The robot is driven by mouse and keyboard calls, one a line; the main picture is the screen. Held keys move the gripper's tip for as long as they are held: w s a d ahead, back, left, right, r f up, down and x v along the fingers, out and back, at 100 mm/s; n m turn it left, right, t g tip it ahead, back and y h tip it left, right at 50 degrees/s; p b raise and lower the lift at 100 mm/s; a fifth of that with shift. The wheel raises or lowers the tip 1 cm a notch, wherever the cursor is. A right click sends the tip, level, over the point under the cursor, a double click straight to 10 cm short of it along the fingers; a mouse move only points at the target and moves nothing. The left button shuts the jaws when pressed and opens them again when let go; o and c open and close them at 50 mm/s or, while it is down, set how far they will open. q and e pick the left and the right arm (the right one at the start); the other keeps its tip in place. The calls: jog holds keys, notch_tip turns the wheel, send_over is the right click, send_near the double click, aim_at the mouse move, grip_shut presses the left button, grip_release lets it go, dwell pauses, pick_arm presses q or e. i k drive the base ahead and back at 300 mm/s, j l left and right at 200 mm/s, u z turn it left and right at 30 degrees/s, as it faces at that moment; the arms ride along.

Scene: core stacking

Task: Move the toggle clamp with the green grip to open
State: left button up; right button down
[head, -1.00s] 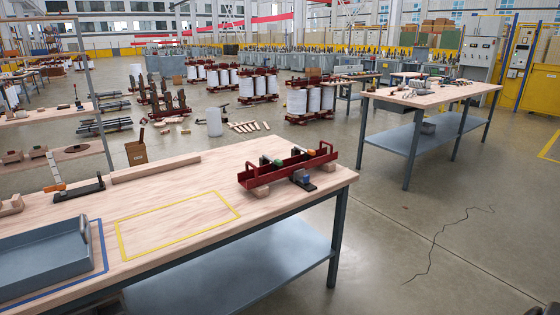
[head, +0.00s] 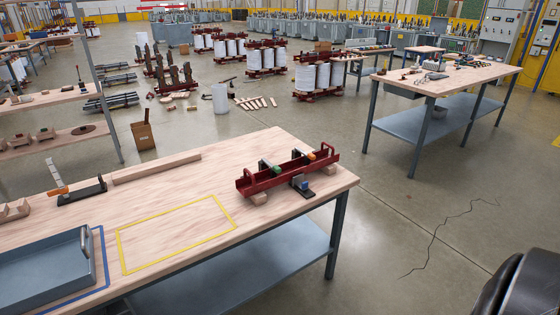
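A dark red channel-shaped fixture (head: 260,184) with upright loops at its ends rests on small wooden blocks near the right end of the near workbench (head: 170,186). The toggle clamp with the green grip (head: 269,166) is at the fixture's back side, left of its middle. Its grip shows as a small green patch, and its lever position is too small to tell. A clamp with an orange grip (head: 311,155) is further right on the fixture. A clamp with a blue grip (head: 300,182) is at the fixture's front side. Neither gripper is in view.
A yellow taped rectangle (head: 228,214) on the bench is empty. A blue-grey tray (head: 40,272) lies at the left, with a wooden bar (head: 155,168) behind. Another workbench (head: 440,85) stands at the back right. Open floor lies right of the near bench.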

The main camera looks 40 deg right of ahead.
aim_at(274, 169)
jog(key=i+l+u, duration=0.15)
jog(key=l, duration=0.4)
jog(key=i+l+u, duration=0.1)
jog(key=l, duration=0.45)
jog(key=i+l+u, duration=0.15)
jog(key=l, duration=0.45)
jog(key=l+u, duration=0.1)
jog(key=l, duration=0.45)
